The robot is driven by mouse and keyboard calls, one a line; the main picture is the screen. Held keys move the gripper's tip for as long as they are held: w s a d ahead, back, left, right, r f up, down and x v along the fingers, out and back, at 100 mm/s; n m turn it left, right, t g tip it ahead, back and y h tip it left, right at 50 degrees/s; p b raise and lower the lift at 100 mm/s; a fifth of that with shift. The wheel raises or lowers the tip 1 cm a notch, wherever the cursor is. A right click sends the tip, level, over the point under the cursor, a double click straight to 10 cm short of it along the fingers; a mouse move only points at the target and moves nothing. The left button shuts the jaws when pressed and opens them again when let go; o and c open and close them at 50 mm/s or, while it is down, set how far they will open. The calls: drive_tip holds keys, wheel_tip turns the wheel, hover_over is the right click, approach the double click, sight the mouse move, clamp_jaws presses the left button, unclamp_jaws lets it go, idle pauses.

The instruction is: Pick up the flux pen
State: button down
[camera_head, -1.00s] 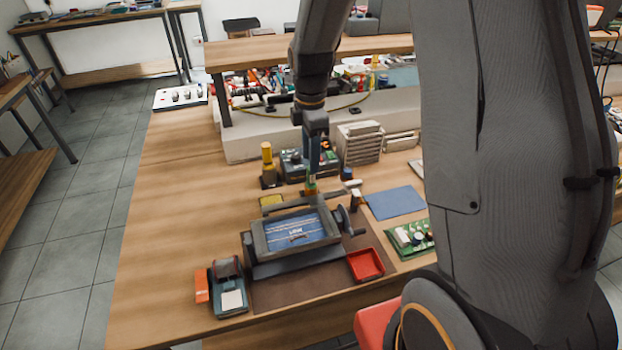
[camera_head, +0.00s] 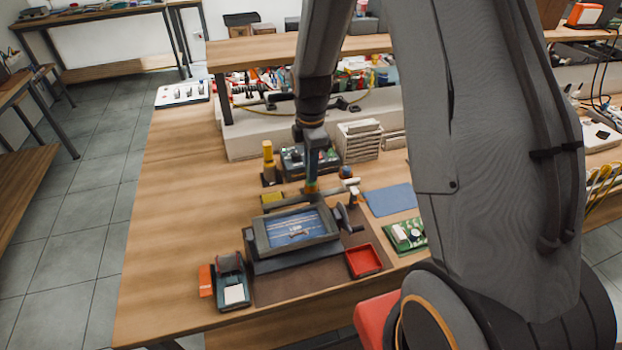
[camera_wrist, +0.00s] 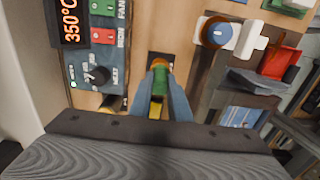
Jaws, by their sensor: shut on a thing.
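My gripper (camera_head: 311,182) points down at the bench behind the framed screen. In the wrist view its blue-grey fingers (camera_wrist: 159,92) close together around a narrow thing with green, orange and yellow parts, which I take to be the flux pen (camera_wrist: 157,85). In the head view only a small bit of colour shows at the fingertips. The fingers hide most of the pen. I cannot tell whether its lower end touches the bench or its holder.
A soldering station (camera_head: 300,157) stands just behind my gripper, with a yellow-topped bottle (camera_head: 268,160) to its left. The framed screen (camera_head: 296,230) is in front. A red tray (camera_head: 365,261), blue mat (camera_head: 389,200) and green board (camera_head: 406,235) lie right. Bare wood is free at left.

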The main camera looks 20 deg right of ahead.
wheel_tip(320, 180, up, 9)
drive_tip(key=b, duration=0.2)
drive_tip(key=shift+f+b, duration=0.15)
drive_tip(key=shift+b, duration=0.2)
drive_tip(key=shift+r, duration=0.65)
drive_tip(key=shift+r, duration=0.15)
